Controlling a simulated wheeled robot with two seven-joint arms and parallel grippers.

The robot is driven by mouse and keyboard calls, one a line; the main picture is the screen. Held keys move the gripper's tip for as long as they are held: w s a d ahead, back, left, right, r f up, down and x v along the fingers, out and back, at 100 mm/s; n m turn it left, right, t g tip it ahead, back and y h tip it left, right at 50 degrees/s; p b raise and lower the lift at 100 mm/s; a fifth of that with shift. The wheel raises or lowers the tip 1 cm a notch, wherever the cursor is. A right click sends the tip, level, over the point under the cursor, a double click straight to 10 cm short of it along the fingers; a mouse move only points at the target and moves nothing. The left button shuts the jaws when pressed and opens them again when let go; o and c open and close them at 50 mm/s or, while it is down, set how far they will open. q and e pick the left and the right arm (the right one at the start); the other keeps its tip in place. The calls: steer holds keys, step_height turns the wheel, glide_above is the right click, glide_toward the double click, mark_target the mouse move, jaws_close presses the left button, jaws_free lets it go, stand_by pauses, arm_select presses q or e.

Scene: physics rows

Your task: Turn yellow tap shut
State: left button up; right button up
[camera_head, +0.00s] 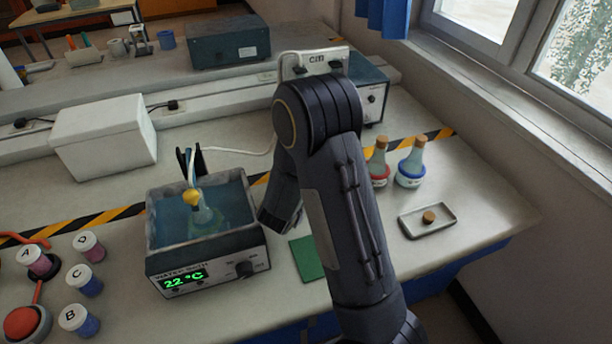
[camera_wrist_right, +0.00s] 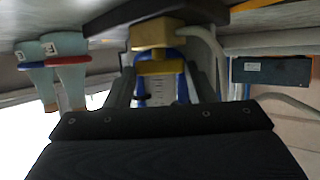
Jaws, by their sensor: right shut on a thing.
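The yellow tap (camera_wrist_right: 158,67) is in the middle of the right wrist view, with a larger yellow block (camera_wrist_right: 157,33) just beyond it. This view is upside down. My right gripper (camera_wrist_right: 160,75) is closed around the tap, with blue and dark finger parts on both sides of it. In the camera_head view my right arm reaches in from the bottom right and bends down beside the water bath. The arm hides the tap and the fingertips there. My left gripper is in neither view.
The water bath (camera_head: 207,262) reads 22 °C and holds a flask with a yellow top (camera_head: 192,197). Lettered jars (camera_head: 84,280) and a red button (camera_head: 21,322) stand left. Corked bottles (camera_head: 410,168) and a small tray (camera_head: 426,222) are right. A white box (camera_head: 104,140) stands behind.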

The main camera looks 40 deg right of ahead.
stand_by(0.4)
steer(key=o, duration=1)
steer(key=s+a+r+p, duration=0.1)
steer(key=s+a+r, duration=0.2)
steer(key=r, duration=0.1)
steer(key=s+a+r, duration=0.3)
steer(key=s+r, duration=0.1)
steer(key=s+a+r+p, duration=0.1)
steer(key=s+a+r, duration=0.1)
steer(key=s+r, duration=0.2)
steer(key=shift+a+r+p, duration=0.35)
steer(key=shift+a+r, duration=0.05)
steer(key=shift+r, duration=0.15)
steer(key=shift+c, duration=0.5)
